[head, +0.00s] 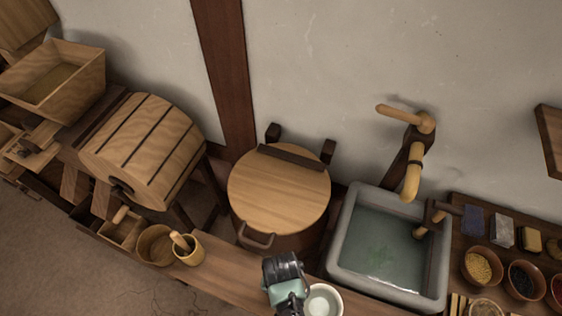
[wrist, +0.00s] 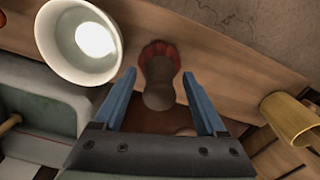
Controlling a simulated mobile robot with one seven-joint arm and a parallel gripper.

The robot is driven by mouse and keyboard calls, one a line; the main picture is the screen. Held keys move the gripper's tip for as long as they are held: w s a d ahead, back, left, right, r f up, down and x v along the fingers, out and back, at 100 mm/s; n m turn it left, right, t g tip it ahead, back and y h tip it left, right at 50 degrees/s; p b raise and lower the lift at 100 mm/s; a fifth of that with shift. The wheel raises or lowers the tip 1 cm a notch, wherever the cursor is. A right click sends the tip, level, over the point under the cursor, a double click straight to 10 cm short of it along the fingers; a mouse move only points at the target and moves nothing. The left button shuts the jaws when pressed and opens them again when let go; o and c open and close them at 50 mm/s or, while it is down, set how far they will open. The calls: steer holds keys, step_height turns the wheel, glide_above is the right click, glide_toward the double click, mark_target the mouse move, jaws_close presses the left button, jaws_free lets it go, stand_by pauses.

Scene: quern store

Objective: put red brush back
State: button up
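The red brush shows in the wrist view, with red bristles (wrist: 160,52) at the top and a rounded brown handle (wrist: 158,95) pointing towards my gripper. My gripper (wrist: 159,74) has its two blue fingers spread, one on each side of the brush, with a visible gap on both sides. In the head view my gripper (head: 285,275) is over the wooden bench, left of a white bowl (head: 324,302). The brush is hidden there. The bowl also shows at upper left in the wrist view (wrist: 50,45).
A stone sink (head: 345,235) with water is to the right, a round lidded wooden tub (head: 280,190) behind. A wooden cup (head: 190,252) with a tool stands left on the bench (head: 225,275). Small bowls (head: 480,265) and colored blocks (head: 502,232) are at far right.

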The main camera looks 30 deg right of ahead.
step_height(320, 180, up, 12)
steer(key=shift+r+p, duration=0.15)
steer(key=shift+p, duration=0.15)
stand_by(0.4)
steer(key=w+r+n+t+h, duration=0.15)
steer(key=w+r+t, duration=0.45)
steer(key=w+r, duration=0.7)
steer(key=w+a+r+n+t, duration=0.1)
steer(key=w+r+t, duration=0.4)
steer(key=r, duration=0.6)
steer(key=w+a+r+n+t, duration=0.1)
steer(key=w+a+r+t, duration=0.15)
steer(key=w+r, duration=0.6)
steer(key=s+a+r+n+t, duration=0.1)
steer(key=s+r+t, duration=0.15)
steer(key=r, duration=0.75)
steer(key=s+a+r+n+t, duration=0.1)
steer(key=r+t, duration=0.3)
steer(key=r, duration=0.6)
steer(key=s+a+r+n+t, duration=0.1)
steer(key=s+a+r+t, duration=0.1)
steer(key=s+r, duration=0.4)
steer(key=s+a+r+n+t+y, duration=0.1)
steer(key=s+r+t, duration=0.4)
steer(key=r, duration=0.6)
steer(key=shift+s+a+r, duration=0.35)
steer(key=shift+s, duration=0.05)
